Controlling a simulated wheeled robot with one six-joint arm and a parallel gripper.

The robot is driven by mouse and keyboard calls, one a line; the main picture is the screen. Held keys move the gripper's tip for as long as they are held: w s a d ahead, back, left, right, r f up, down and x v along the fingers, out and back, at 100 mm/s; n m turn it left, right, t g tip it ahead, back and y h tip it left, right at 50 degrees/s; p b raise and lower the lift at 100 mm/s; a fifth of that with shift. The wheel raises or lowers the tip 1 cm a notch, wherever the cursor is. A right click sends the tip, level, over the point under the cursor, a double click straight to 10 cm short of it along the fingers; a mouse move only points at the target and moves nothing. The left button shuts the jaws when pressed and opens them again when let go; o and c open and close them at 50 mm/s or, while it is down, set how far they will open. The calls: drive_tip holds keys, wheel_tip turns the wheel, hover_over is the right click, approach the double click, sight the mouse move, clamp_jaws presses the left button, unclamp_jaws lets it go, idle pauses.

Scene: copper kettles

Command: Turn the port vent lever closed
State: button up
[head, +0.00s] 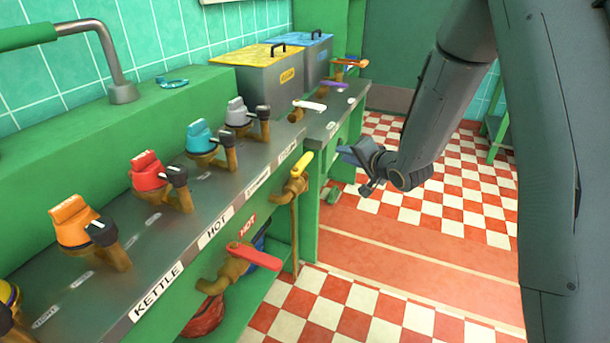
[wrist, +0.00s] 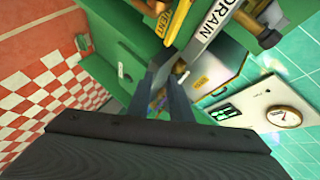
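I cannot tell which lever is the port vent lever. A yellow label reading VENT (wrist: 172,20) shows at the top of the wrist view, with a brass part beside it and a white DRAIN label (wrist: 214,22) to its right. In the head view a yellow-handled brass valve (head: 299,168) is on the counter front, and a white lever (head: 309,105) and a purple lever (head: 333,85) lie along the counter. My gripper (head: 352,165) hangs over the floor right of these valves, touching none. Its two fingers show a gap with nothing held.
A red-handled valve (head: 255,257) juts from the counter front. Orange (head: 75,220), red (head: 147,171), teal (head: 201,136) and grey (head: 240,112) knobs line the counter. Grey bins with yellow (head: 252,56) and blue (head: 299,39) lids stand behind. The checkered floor (head: 440,190) is open.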

sight(309, 162)
drive_tip(key=a+f+y+b, duration=0.1)
drive_tip(key=a+f+y, duration=0.1)
drive_tip(key=w+a+f+m+y+b, duration=0.1)
drive_tip(key=a+f+y+b, duration=0.1)
drive_tip(key=a+f+m+y+b, duration=0.1)
drive_tip(key=a+f+y+b, duration=0.1)
drive_tip(key=a, duration=0.1)
drive_tip(key=shift+w+f, duration=0.25)
drive_tip(key=shift+f, duration=0.05)
drive_tip(key=shift+w+a+y, duration=0.15)
drive_tip(key=shift+a+y, duration=0.1)
drive_tip(key=shift+y, duration=0.05)
drive_tip(key=shift+x, duration=3.6)
drive_tip(key=shift+r, duration=0.1)
clamp_jaws()
drive_tip(key=shift+d, duration=0.1)
